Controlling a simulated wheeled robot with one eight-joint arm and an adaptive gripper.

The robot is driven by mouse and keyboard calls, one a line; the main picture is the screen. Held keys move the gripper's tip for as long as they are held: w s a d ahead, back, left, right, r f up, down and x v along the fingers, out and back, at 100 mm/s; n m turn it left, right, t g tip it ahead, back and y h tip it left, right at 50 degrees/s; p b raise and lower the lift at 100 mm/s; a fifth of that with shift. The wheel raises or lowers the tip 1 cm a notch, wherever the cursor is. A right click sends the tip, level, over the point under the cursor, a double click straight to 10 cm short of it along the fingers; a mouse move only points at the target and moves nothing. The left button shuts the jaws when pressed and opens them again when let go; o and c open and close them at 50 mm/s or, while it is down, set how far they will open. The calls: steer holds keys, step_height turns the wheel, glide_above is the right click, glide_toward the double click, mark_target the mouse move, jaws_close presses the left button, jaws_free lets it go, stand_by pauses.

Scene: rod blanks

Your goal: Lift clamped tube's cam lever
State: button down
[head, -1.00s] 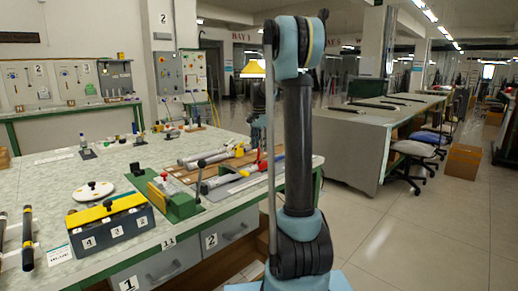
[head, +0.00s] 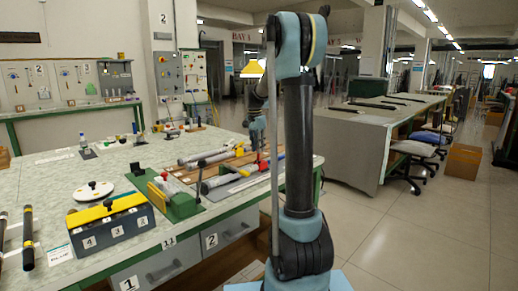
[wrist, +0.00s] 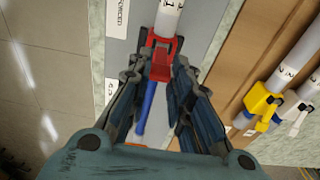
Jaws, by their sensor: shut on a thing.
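In the wrist view a pale tube (wrist: 170,18) runs up from a red clamp (wrist: 160,58). A blue cam lever (wrist: 148,108) extends from the clamp down toward my palm. My gripper (wrist: 159,70) has one finger on each side of the red clamp, closed on it at the lever's root. The exact finger contact is partly hidden. In the head view the red clamp (head: 264,168) shows small beside my upright arm link; my gripper is hard to make out there.
A yellow clamp (wrist: 262,103) and a white clamp on neighbouring tubes sit on a brown board (wrist: 222,70) at right. In the head view, a green fixture (head: 172,200) and a yellow-topped box (head: 108,222) stand on the bench to the left.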

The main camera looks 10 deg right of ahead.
steer(key=shift+s+a+t+h, duration=0.2)
steer(key=shift+a+t+h, duration=0.2)
steer(key=shift+h, duration=0.1)
steer(key=c, duration=1.4)
jaws_free()
steer(key=shift+c, duration=0.2)
steer(key=v, duration=1.2)
steer(key=shift+w+d, duration=0.1)
steer(key=shift+d, duration=0.05)
